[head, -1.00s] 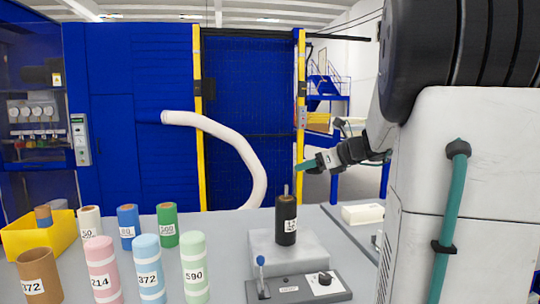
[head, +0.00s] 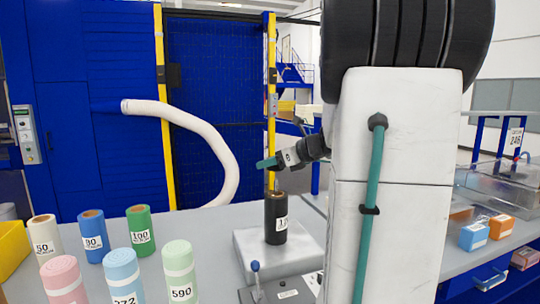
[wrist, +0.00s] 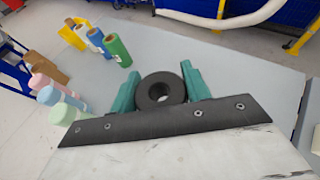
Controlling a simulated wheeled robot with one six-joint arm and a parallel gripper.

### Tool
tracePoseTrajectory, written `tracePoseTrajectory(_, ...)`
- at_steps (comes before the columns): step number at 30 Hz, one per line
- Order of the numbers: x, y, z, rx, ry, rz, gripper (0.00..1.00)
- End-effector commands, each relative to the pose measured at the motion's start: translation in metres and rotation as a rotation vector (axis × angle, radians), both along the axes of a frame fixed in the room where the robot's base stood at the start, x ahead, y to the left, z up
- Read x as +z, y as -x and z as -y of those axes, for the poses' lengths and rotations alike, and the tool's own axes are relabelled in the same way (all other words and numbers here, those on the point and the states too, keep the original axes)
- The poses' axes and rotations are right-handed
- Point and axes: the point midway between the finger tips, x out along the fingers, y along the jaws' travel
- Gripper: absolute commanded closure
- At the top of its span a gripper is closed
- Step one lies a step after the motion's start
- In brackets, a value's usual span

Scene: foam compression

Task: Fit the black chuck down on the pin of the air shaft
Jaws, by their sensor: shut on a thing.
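My gripper (wrist: 159,76) is shut on the black chuck (wrist: 147,96), a thick ring whose round hole shows in the wrist view between the teal fingers. In the head view my gripper (head: 267,162) points left, and the chuck cannot be made out there. Below it a black labelled cylinder (head: 275,222) stands upright on a pale grey block (head: 250,245). A thin pin (head: 276,185) rises from its top, a little right of and below the fingertips in the picture. The cylinder and pin are not visible in the wrist view, and the depth between gripper and pin is unclear.
A control box with a blue-knobbed lever (head: 255,268) sits in front of the block. Several coloured rolls, such as a green one (head: 141,232), stand at the left beside a yellow bin (head: 12,245). A white hose (head: 190,125) hangs behind. Orange and blue boxes (head: 474,236) lie at the right.

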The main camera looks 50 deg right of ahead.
Motion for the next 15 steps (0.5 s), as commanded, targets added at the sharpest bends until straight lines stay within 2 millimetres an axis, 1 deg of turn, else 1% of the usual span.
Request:
tracePoseTrajectory(4, -0.0127, -0.0006, -0.0013, 0.001, -0.002, -0.001, 0.77)
tracePoseTrajectory(9, -0.0105, -0.0011, -0.0019, 0.003, 0.001, 0.0, 0.77)
tracePoseTrajectory(15, -0.0128, 0.0001, -0.002, 0.004, 0.001, -0.001, 0.77)
